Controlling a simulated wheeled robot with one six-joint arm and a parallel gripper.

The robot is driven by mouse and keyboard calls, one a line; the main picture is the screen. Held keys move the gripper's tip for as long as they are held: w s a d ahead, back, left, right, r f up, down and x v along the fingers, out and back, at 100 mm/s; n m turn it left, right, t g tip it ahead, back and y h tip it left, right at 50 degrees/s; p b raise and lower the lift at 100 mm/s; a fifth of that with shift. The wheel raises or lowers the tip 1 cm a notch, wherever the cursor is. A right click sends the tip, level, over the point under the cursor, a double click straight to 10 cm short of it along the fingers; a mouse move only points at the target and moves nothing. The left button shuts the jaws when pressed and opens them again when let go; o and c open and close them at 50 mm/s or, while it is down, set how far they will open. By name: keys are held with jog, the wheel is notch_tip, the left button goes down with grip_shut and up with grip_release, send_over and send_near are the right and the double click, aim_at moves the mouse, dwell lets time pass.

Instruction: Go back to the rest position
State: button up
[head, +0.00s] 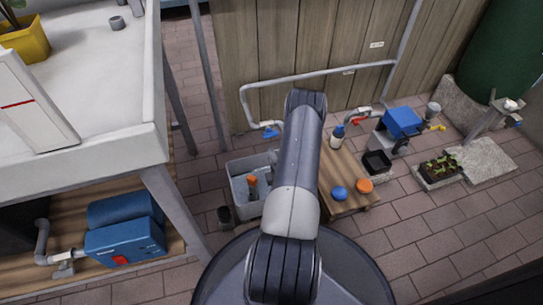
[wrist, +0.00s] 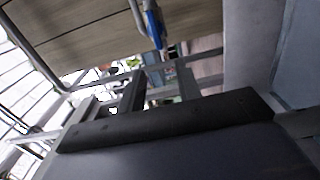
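My arm reaches forward through the middle of the head view, and its end with the gripper is hidden behind its own links there. In the wrist view my gripper (wrist: 161,84) shows two fingers standing apart with a gap between them. I see nothing held in the gap. A blue-ended pipe (wrist: 152,24) is beyond the fingers in the wrist view, and its distance is unclear.
A grey bin (head: 240,188) and a low wooden table (head: 347,172) with a blue lid (head: 339,193) and an orange lid (head: 364,186) stand beside my arm. A pale counter (head: 95,100) fills the left.

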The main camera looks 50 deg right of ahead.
aim_at(264, 136)
jog(key=b+x, duration=0.3)
jog(key=x, duration=0.7)
jog(key=shift+w+d+f, duration=0.1)
jog(key=shift+w, duration=0.35)
